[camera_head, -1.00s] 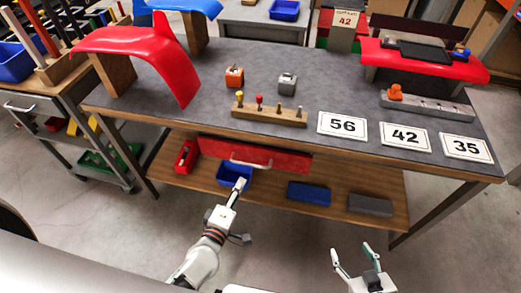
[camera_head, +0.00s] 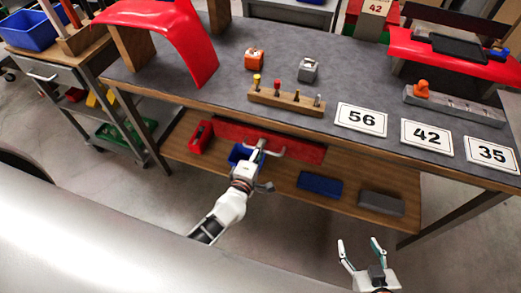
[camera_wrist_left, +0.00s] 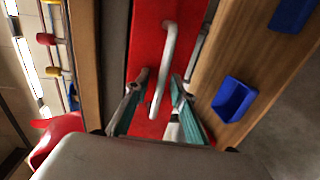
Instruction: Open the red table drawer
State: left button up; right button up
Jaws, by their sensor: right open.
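The red drawer front (camera_head: 305,150) sits under the grey tabletop, above the lower wooden shelf. It also fills the middle of the left wrist view (camera_wrist_left: 146,45). Its pale bar handle (camera_wrist_left: 168,50) shows clearly there. My left gripper (camera_head: 264,148) is at the drawer front in the head view. In the left wrist view its two fingers (camera_wrist_left: 160,80) are apart, one on each side of the handle; I cannot tell whether they touch it. My right gripper (camera_head: 360,247) is open and empty, low in front of the table, away from the drawer.
The tabletop (camera_head: 225,85) overhangs the drawer. A cart (camera_head: 60,72) stands at the left. Floor in front is clear.

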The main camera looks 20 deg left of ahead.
pick_arm(q)
grip_shut()
jog(key=shift+s, duration=0.1)
jog(key=f+p+v, duration=0.1)
jog(key=f+v, duration=0.2)
jog(key=v, duration=1.3)
jog(key=s+f+p+v, duration=0.1)
jog(key=f+v, duration=0.2)
jog(key=v, duration=1.3)
jog(key=shift+s+f+p, duration=0.15)
jog(key=shift+f+p, duration=0.1)
jog(key=shift+p, duration=0.05)
